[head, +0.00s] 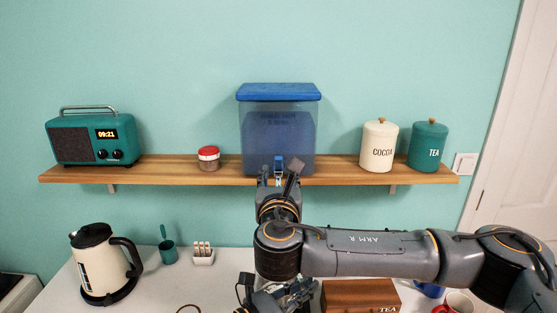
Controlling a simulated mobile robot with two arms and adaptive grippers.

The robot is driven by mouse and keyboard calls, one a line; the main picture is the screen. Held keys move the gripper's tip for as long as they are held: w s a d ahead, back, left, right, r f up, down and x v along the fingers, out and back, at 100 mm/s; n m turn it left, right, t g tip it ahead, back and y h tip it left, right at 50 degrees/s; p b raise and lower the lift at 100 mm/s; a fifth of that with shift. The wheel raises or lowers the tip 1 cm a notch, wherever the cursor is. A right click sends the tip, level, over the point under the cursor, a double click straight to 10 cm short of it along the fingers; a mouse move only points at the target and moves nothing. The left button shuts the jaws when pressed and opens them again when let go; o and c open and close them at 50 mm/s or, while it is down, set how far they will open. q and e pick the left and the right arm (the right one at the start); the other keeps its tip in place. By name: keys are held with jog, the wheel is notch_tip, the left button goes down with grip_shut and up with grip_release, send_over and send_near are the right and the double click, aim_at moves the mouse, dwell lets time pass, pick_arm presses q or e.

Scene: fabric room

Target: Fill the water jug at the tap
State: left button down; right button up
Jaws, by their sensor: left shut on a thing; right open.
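The blue water dispenser (278,133) with a blue lid stands on the middle of the wall shelf. Its small blue tap (279,164) is at the lower front. My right gripper (279,177) is raised to the tap, its open fingers on either side of it; I cannot tell whether they touch. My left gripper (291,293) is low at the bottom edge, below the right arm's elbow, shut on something. What it holds is mostly hidden or out of frame. I cannot make out the water jug clearly.
The wooden shelf (200,174) also bears a radio (88,138), a red-lidded jar (208,158), a cocoa canister (379,146) and a tea canister (428,146). On the counter are a kettle (103,264), a green cup (168,252), a toast rack (203,255), a wooden tea box (360,297) and a mug (458,302).

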aim_at(278, 162)
jog(key=w, duration=0.8)
jog(key=shift+w, duration=0.1)
grip_shut()
